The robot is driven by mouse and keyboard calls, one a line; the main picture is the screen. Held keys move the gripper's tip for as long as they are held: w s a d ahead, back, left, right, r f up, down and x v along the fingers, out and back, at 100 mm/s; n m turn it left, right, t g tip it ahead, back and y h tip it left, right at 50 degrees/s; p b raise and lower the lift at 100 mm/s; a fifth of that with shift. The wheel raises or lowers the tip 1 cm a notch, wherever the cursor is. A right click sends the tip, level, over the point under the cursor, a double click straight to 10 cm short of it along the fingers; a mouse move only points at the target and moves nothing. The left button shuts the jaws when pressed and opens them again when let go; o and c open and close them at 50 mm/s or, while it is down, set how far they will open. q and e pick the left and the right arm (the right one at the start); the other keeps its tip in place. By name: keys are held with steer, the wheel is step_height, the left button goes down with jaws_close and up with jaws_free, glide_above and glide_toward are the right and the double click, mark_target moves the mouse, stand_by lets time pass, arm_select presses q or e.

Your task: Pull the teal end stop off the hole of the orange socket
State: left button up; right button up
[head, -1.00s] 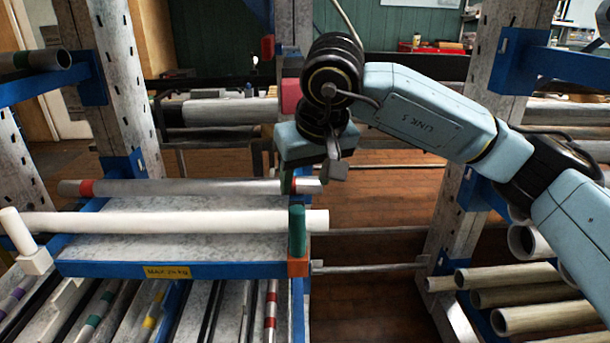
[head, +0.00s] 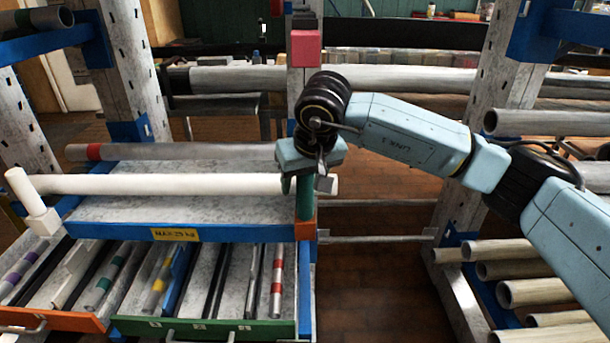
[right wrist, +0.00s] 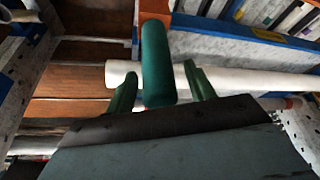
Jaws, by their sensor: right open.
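The teal end stop (head: 305,200) stands upright in the orange socket (head: 304,230) at the right front corner of the blue-edged shelf. The socket's hole is hidden by the stop. My right gripper (head: 308,178) is at the stop's upper part and hides its top in the head view. In the right wrist view the stop (right wrist: 157,65) reaches in between the two open green fingers (right wrist: 160,80), with a visible gap on each side. My left gripper is not in view.
A white tube (head: 150,184) lies along the shelf (head: 170,210) right behind the stop and also shows in the right wrist view (right wrist: 250,80). A grey pipe with a red band (head: 93,152) lies farther back. Pipe racks stand at the right; floor shows between.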

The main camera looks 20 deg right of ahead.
steer(key=c, duration=1.1)
steer(key=shift+r+p, duration=2.2)
steer(key=shift+r, duration=1.4)
